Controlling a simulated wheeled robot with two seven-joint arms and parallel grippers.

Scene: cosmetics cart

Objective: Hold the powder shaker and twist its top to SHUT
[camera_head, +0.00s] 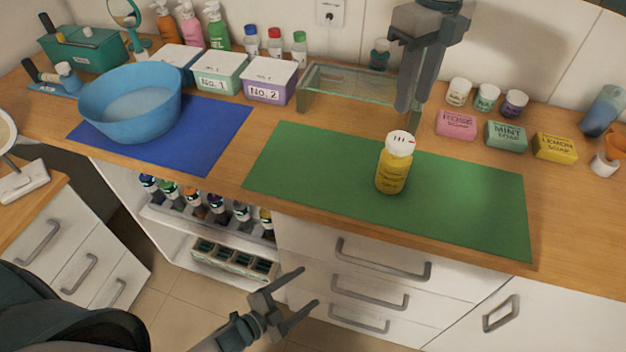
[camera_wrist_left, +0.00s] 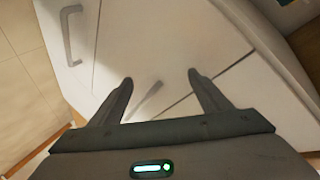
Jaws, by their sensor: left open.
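The powder shaker (camera_head: 391,175) stands upright on the green mat (camera_head: 460,200). It has a yellow body and a white top (camera_head: 400,144) with small red marks. My left gripper (camera_head: 311,285) is open and empty, low in front of the drawers, below and to the left of the shaker.
A glass box (camera_head: 345,93) stands behind the mat. Soaps (camera_head: 456,125) and small jars (camera_head: 459,92) stand to the right. A blue basin (camera_head: 130,110) rests on a blue mat (camera_head: 215,135) at left. The counter edge and drawer handles (camera_head: 382,262) lie near my left gripper.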

